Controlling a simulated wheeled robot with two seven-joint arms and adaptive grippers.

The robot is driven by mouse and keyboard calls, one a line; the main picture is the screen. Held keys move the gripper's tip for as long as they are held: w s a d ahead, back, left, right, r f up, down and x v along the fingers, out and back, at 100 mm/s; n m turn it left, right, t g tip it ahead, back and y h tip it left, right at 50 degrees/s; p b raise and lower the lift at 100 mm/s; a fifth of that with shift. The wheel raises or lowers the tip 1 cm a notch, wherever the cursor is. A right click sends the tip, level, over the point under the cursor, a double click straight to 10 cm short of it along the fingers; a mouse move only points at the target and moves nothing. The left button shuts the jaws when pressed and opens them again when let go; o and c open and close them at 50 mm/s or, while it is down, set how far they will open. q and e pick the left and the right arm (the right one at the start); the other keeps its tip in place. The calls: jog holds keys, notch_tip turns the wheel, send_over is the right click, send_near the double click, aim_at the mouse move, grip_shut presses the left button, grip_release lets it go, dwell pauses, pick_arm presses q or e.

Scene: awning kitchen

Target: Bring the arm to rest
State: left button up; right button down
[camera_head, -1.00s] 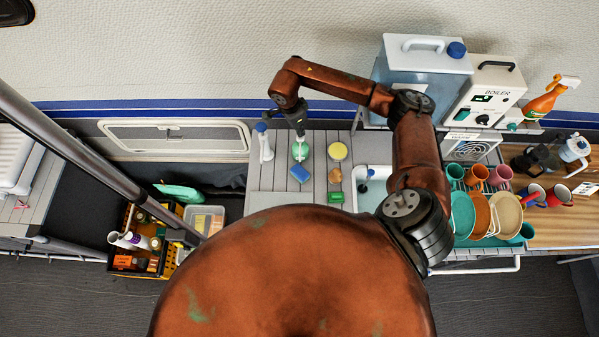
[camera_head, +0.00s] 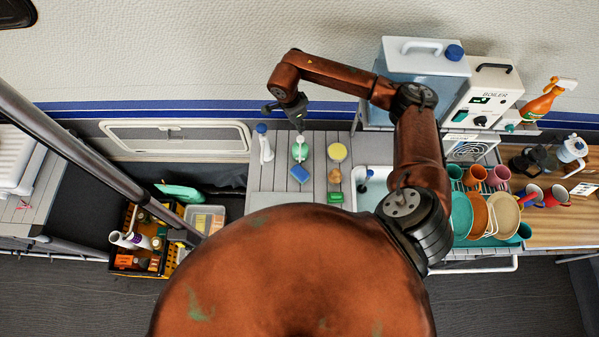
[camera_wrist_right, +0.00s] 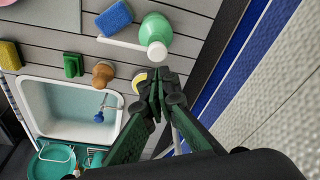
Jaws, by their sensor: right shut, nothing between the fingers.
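My right arm reaches over the grey slatted counter (camera_head: 265,182) and bends down at the wrist. My right gripper (camera_head: 300,129) is above the far part of the counter, by the green bottle with a white pump top (camera_head: 299,152). In the right wrist view its fingers (camera_wrist_right: 156,92) are together with nothing between them. The bottle (camera_wrist_right: 158,28) stands just beyond the fingertips there, apart from them as far as I can tell. My left gripper is out of view.
A blue sponge (camera_head: 300,174), a yellow round item (camera_head: 337,151), a brush (camera_head: 334,175) and a white bottle (camera_head: 265,145) are near the gripper. The sink (camera_head: 374,186) and dish rack of plates (camera_head: 480,215) lie right. A water tank (camera_head: 425,75) stands behind the arm.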

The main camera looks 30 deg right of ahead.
jog(key=shift+r+p, duration=0.3)
jog(key=shift+r, duration=1)
jog(key=shift+r, duration=0.1)
